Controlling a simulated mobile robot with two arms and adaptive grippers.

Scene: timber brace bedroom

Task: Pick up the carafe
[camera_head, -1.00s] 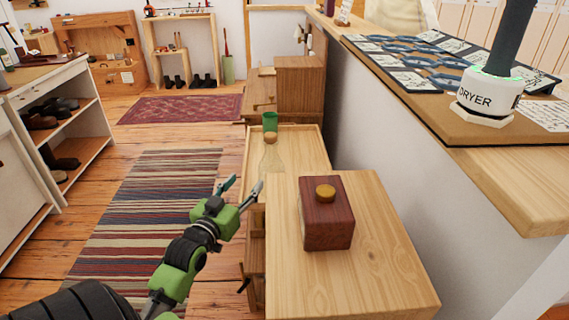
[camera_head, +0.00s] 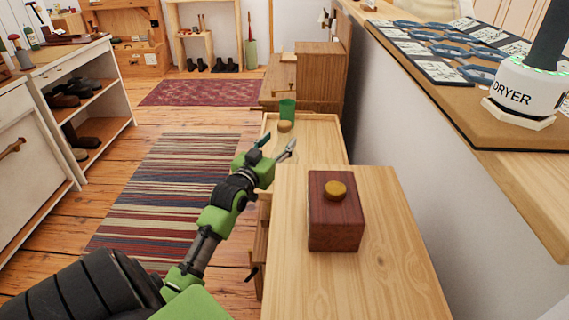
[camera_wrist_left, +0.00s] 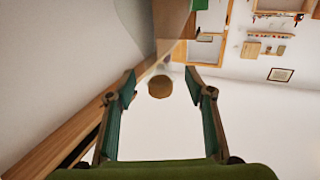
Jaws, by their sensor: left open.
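The carafe is clear glass with a round cork stopper (camera_head: 285,126). It stands on the low wooden cabinet beyond the nearer wooden top, and in the head view its glass is mostly hidden behind my left gripper (camera_head: 277,145). In the left wrist view the cork (camera_wrist_left: 160,88) appears between the two green fingers, a little beyond their tips, and the faint glass body (camera_wrist_left: 170,35) spreads above it. My left gripper is open, with nothing held between its fingers. My right gripper is in neither view.
A green cup (camera_head: 287,108) stands just behind the carafe. A dark red wooden box (camera_head: 335,222) with a round knob sits on the nearer wooden top (camera_head: 390,270). A white wall and raised counter (camera_head: 540,200) bound the right side. Striped rug (camera_head: 165,190) and open floor lie left.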

